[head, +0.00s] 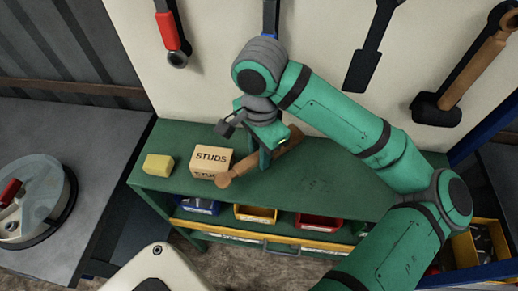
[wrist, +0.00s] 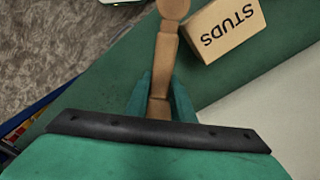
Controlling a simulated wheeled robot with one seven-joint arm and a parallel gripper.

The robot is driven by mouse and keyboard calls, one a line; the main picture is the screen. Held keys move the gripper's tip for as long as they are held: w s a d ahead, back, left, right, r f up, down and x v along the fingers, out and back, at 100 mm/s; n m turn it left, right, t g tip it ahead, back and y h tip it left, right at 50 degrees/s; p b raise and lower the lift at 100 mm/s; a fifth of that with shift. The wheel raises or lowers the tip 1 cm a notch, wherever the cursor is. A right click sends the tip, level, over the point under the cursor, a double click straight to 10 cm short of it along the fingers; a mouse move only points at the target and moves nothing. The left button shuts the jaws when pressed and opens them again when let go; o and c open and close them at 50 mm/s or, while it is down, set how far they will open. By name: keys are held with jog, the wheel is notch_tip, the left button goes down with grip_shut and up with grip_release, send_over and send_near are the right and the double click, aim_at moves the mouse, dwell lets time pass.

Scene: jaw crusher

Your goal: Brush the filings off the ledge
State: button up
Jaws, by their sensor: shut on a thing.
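My gripper (head: 264,155) is over the green bench top (head: 345,185), its fingers closed around a wooden-handled tool (head: 237,172). In the wrist view the handle (wrist: 167,60) runs between the green fingers (wrist: 160,100), its rounded end pointing away from the gripper. The tool lies low over the bench; I cannot tell whether it touches the surface. I cannot make out filings or a separate ledge clearly.
A box marked STUDS (head: 211,161) stands close beside the handle. A yellow block (head: 158,165) lies to its left. Coloured bins (head: 256,214) sit below the bench top. Tools (head: 370,45) hang on the pale wall behind. A grey table (head: 95,140) stands at left.

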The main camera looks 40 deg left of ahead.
jog(key=shift+r, duration=1.75)
